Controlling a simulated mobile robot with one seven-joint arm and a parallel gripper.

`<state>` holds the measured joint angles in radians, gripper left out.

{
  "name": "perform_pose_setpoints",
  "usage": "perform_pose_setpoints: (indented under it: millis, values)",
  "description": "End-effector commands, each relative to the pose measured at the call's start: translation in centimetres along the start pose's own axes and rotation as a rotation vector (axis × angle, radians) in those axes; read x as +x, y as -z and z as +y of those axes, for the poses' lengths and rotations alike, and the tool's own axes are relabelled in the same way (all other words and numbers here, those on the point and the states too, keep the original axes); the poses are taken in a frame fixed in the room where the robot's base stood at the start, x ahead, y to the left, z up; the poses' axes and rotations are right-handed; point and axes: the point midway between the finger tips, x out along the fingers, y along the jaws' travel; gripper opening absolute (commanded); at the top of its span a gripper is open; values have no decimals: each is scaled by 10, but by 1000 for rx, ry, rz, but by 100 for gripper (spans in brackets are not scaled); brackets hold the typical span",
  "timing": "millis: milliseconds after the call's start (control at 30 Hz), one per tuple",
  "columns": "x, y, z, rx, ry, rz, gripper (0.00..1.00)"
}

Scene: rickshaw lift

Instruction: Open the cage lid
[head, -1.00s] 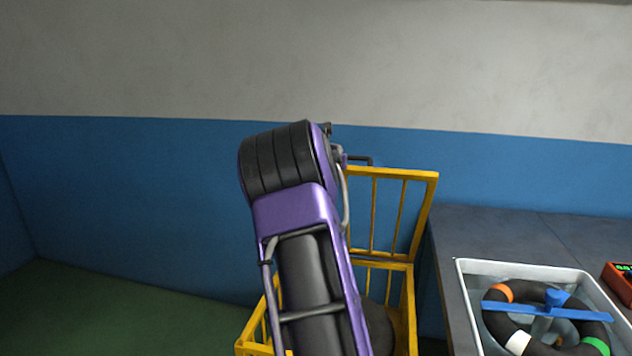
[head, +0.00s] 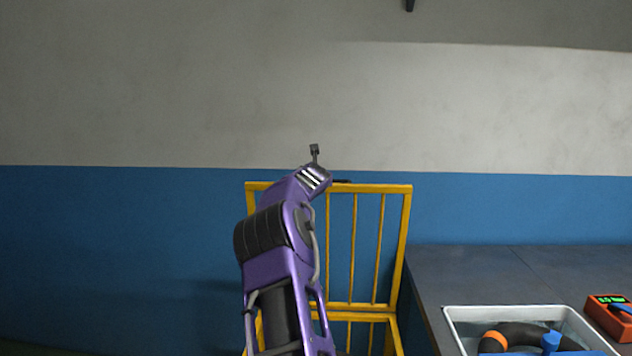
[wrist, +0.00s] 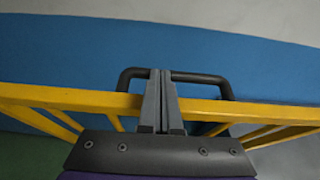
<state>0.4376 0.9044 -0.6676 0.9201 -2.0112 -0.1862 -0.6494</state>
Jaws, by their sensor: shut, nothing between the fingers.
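The cage lid (head: 355,245) is a yellow barred frame, standing up from the yellow cage (head: 392,340) at its back edge, so the cage top looks open. In the wrist view the lid's yellow top rail (wrist: 70,98) crosses the picture. A black handle (wrist: 205,78) is fixed to that rail. My gripper (wrist: 160,74) has its fingers together over the rail, in front of the handle's middle; I cannot tell whether they touch it.
A dark worktop (head: 500,270) is to the right of the cage. On it are a white tray (head: 455,322) holding a dark ring and a blue part, and an orange meter (head: 602,312). A blue and grey wall is behind the lid. Left of the cage looks clear.

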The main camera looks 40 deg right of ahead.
Motion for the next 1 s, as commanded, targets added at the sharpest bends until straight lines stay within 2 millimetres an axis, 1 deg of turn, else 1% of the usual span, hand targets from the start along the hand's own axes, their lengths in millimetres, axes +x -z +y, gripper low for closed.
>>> perform_pose_setpoints:
  millis: [367,567,767,1000]
  values:
    - [0,0,0,0,1,0,0]
    - [-8,0,0,2,1,-2,0]
    - [-33,3,1,5,-2,-1,0]
    - [-73,0,0,5,-1,-3,0]
